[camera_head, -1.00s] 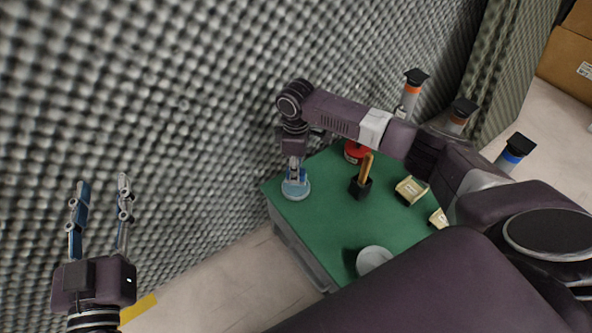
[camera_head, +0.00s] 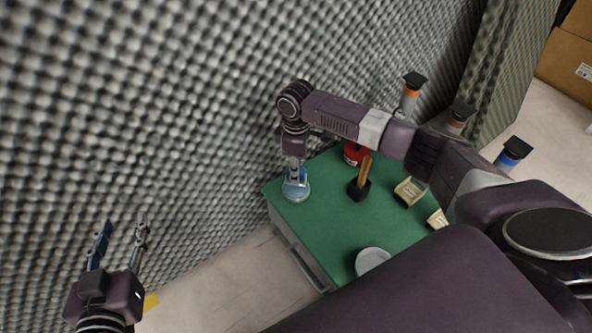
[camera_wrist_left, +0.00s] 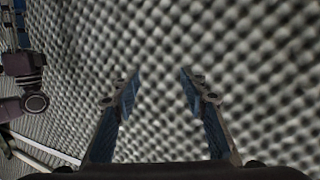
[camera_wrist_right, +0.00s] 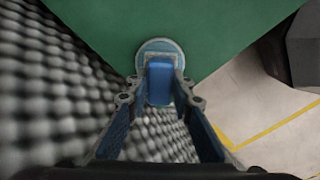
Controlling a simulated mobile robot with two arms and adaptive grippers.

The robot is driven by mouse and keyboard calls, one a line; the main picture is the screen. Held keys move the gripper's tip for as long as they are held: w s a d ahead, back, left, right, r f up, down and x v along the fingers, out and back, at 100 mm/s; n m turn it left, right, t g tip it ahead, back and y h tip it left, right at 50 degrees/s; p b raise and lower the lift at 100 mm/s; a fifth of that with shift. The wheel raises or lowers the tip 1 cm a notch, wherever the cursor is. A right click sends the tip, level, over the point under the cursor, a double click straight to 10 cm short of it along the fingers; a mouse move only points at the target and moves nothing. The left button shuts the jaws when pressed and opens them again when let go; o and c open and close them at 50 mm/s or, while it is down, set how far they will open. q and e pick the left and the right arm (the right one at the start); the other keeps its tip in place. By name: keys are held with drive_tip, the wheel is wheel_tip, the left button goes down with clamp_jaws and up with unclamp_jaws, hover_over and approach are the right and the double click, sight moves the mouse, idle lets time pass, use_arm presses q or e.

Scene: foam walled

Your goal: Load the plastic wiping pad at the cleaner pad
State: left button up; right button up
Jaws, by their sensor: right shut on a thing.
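My right gripper (camera_head: 296,178) points down at the left corner of the green-topped table. In the right wrist view its fingers (camera_wrist_right: 160,92) are shut on an upright blue block (camera_wrist_right: 160,77), which looks like the plastic wiping pad. The block is over a pale blue round disc (camera_wrist_right: 160,46), perhaps the cleaner pad; the disc lies on the table in the head view (camera_head: 297,194). I cannot tell whether block and disc touch or are one piece. My left gripper (camera_head: 123,224) is open and empty, left of the table; its fingers (camera_wrist_left: 159,75) face the foam wall.
The green table (camera_head: 315,235) also holds a black block with an orange handle (camera_head: 362,175), a red round container (camera_head: 354,154), small yellowish boxes (camera_head: 410,191) and a white round dish (camera_head: 372,261). The grey foam wall (camera_head: 180,110) stands close behind.

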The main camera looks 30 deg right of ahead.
drive_tip(key=shift+r+p, duration=0.4)
drive_tip(key=shift+p, duration=0.1)
drive_tip(key=shift+r+p, duration=0.4)
drive_tip(key=shift+p, duration=0.1)
drive_tip(key=shift+r+p, duration=0.35)
drive_tip(key=shift+p, duration=0.1)
use_arm(q)
drive_tip(key=s+a+f+g+y+p, duration=0.1)
drive_tip(key=s+a+f+g+y, duration=0.1)
drive_tip(key=s+a+f+g, duration=0.4)
drive_tip(key=shift+s+a+f+n+g+y, duration=0.15)
drive_tip(key=shift+s+f+n+g+y, duration=0.2)
drive_tip(key=shift+s+f+g, duration=3.2)
use_arm(e)
drive_tip(key=shift+r, duration=0.4)
use_arm(q)
drive_tip(key=s+t, duration=0.1)
drive_tip(key=s, duration=0.1)
drive_tip(key=s+f+t, duration=0.1)
drive_tip(key=s, duration=0.1)
drive_tip(key=shift+t, duration=0.25)
